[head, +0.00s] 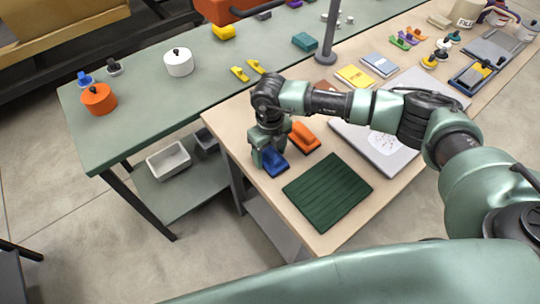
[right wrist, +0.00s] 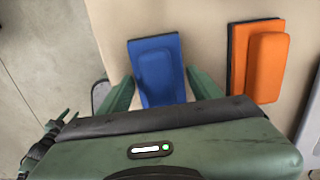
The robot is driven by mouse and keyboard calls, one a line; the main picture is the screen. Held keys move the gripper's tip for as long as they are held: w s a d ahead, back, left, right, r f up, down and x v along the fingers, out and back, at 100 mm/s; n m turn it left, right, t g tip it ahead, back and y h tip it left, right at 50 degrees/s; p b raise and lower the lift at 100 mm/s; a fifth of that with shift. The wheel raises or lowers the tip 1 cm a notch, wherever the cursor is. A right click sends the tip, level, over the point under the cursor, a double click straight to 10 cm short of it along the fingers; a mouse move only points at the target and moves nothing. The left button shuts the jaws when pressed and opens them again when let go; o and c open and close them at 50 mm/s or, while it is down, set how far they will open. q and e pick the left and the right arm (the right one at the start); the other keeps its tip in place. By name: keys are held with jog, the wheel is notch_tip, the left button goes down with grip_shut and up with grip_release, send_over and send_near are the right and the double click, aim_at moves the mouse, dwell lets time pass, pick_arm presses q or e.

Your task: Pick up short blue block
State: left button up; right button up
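The short blue block (head: 274,164) lies on the wooden table near its left edge, below my right gripper (head: 266,150). In the right wrist view the blue block (right wrist: 157,64) has a raised middle on a flat blue base with a dark edge. The right gripper's green fingers (right wrist: 161,88) are open, one on each side of the block's near part. I cannot tell whether they touch it. The gripper body hides the block's near end. My left gripper is not in view.
An orange block (head: 304,137) lies close right of the blue one; it also shows in the wrist view (right wrist: 267,65). A dark green ridged mat (head: 328,192) lies in front. A grey laptop-like panel (head: 385,150) is to the right. A green table (head: 150,125) stands at left.

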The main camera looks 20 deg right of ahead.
aim_at(270, 151)
jog(key=c, duration=1)
jog(key=shift+o, duration=0.2)
jog(key=shift+r, duration=0.1)
notch_tip(270, 151, up, 20)
jog(key=b, duration=0.4)
jog(key=shift+b, duration=0.4)
jog(key=o, duration=0.5)
jog(key=shift+c, duration=1.1)
